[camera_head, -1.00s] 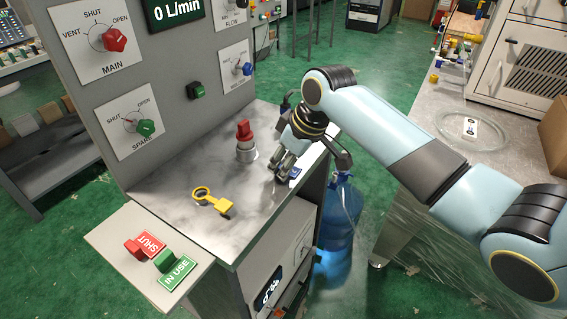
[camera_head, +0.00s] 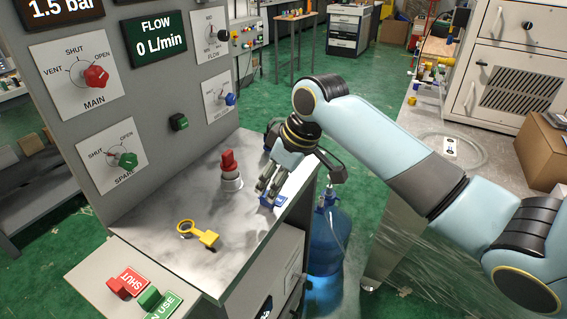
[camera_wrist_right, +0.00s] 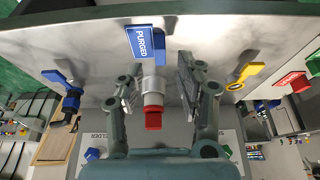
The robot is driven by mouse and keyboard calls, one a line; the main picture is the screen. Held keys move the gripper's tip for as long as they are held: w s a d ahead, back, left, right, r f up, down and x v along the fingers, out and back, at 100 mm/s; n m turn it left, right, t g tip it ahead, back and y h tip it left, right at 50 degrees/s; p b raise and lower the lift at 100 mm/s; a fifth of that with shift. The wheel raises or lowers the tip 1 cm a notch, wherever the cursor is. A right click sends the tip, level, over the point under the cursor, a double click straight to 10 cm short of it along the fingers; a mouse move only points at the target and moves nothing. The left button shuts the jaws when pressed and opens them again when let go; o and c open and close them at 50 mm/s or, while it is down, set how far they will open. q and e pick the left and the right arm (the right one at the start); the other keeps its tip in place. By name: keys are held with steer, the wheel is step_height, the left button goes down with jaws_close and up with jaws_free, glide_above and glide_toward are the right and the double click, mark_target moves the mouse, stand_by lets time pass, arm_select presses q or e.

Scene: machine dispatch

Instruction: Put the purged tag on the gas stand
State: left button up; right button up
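The blue purged tag (camera_head: 272,201) lies on the metal top of the gas stand (camera_head: 225,255), close to its right edge. In the right wrist view the purged tag (camera_wrist_right: 146,42) shows its white lettering and sits just beyond my fingertips, apart from them. My right gripper (camera_head: 266,188) is low over the stand top beside the tag. In the wrist view the right gripper's (camera_wrist_right: 158,82) fingers are spread with a gap between them and nothing held. A red-handled valve (camera_wrist_right: 153,115) shows behind that gap. My left gripper is not in view.
The red valve (camera_head: 229,165) stands upright on the stand top, left of my right gripper. Red SHUT (camera_head: 130,282) and green IN USE (camera_head: 160,302) tags sit on a side shelf. A blue water jug (camera_head: 327,235) stands right of the stand.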

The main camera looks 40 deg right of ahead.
steer(key=v, duration=0.8)
steer(key=shift+s, duration=0.1)
steer(key=s+f+m+g+b, duration=0.1)
steer(key=s+f+b, duration=0.3)
steer(key=f, duration=0.9)
steer(key=s+f+m+g+b, duration=0.2)
steer(key=s+f, duration=0.5)
steer(key=f, duration=0.6)
steer(key=s+f+m+g+b, duration=0.1)
steer(key=s+f+b, duration=0.3)
steer(key=f, duration=0.8)
steer(key=s+f+h+b, duration=0.2)
steer(key=s+f+b, duration=0.1)
steer(key=s+f, duration=1.9)
steer(key=s, duration=0.4)
steer(key=shift+a+t+h, duration=0.3)
steer(key=shift+t, duration=0.1)
steer(key=shift+s, duration=0.15)
